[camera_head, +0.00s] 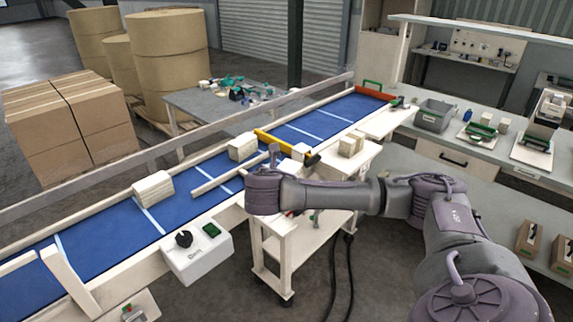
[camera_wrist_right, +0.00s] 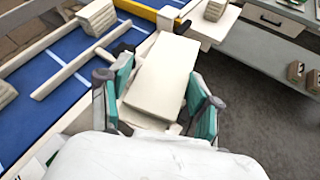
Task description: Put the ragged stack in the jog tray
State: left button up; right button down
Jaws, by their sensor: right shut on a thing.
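My right gripper (camera_wrist_right: 158,92) is shut on a cream paper stack (camera_wrist_right: 165,72), with a teal finger on each long side. I cannot tell from here how uneven its edges are. In the head view my right wrist hangs by the belt's near edge and hides the gripper and the held stack. A pale surface shows under the stack in the wrist view; I cannot tell whether they touch. I cannot identify the jog tray for sure; the cream cart top (camera_head: 337,167) stands beside the belt. My left gripper is not in view.
Cream stacks (camera_head: 153,188) and (camera_head: 243,146) lie on the blue belt (camera_head: 105,225), with a yellow bar (camera_head: 278,140) across it. Another stack (camera_head: 350,145) sits on the cart top. A control box (camera_head: 197,252) is on the near rail. A grey bin (camera_head: 433,115) stands on the right counter.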

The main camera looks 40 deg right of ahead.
jog(key=s+a+f+n+t+y, duration=0.1)
jog(key=s+a+f+n+y, duration=0.2)
jog(key=a, duration=0.6)
jog(key=s+a+f+n+t+y, duration=0.2)
jog(key=s+a+f+n+y, duration=0.1)
jog(key=a, duration=0.5)
jog(key=s+a+f+n+t+y, duration=0.1)
jog(key=s+a+n+y, duration=0.3)
jog(key=a, duration=0.5)
jog(key=shift+s+a+f+t, duration=0.3)
jog(key=shift+s+f, duration=0.5)
jog(key=shift+f, duration=0.1)
jog(key=shift+d, duration=0.1)
